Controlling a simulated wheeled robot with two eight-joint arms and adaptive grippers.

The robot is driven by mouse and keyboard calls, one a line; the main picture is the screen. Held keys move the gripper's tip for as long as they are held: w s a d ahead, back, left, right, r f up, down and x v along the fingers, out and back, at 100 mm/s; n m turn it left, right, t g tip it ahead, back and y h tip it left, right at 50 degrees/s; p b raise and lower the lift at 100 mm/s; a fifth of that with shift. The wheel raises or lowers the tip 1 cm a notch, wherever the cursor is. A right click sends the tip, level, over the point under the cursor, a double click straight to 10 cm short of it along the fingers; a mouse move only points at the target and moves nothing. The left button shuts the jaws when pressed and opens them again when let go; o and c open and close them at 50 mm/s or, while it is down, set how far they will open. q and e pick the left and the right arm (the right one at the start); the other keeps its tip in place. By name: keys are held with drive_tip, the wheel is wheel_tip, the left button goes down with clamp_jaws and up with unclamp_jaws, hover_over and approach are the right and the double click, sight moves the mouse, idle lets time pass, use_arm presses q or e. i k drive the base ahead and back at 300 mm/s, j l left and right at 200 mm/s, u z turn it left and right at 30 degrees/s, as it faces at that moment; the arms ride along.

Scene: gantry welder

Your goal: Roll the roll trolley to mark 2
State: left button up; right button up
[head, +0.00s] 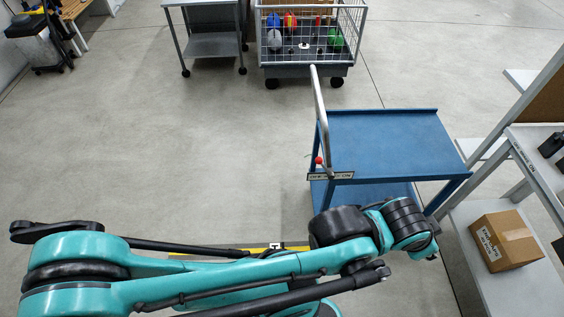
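A blue two-shelf trolley (385,140) stands right of centre, with a pale upright handle along its left side. A small red knob (319,160) and a labelled plate (331,176) sit at its front left corner. I take this for the roll trolley. My teal arm comes in from the left and crosses in front of the trolley's lower part. Its gripper does not show, and neither does my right gripper. A yellow floor strip (262,251) with a small white label lies partly behind my arm; its number is unreadable.
A wire cage cart (312,72) with coloured items stands behind the trolley. A grey wheeled table (212,46) is beside it. A shelf rack (535,165) with a cardboard box (505,241) stands close on the right. The floor left of the trolley is clear.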

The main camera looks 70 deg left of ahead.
sight(375, 155)
drive_tip(key=u, duration=2.15)
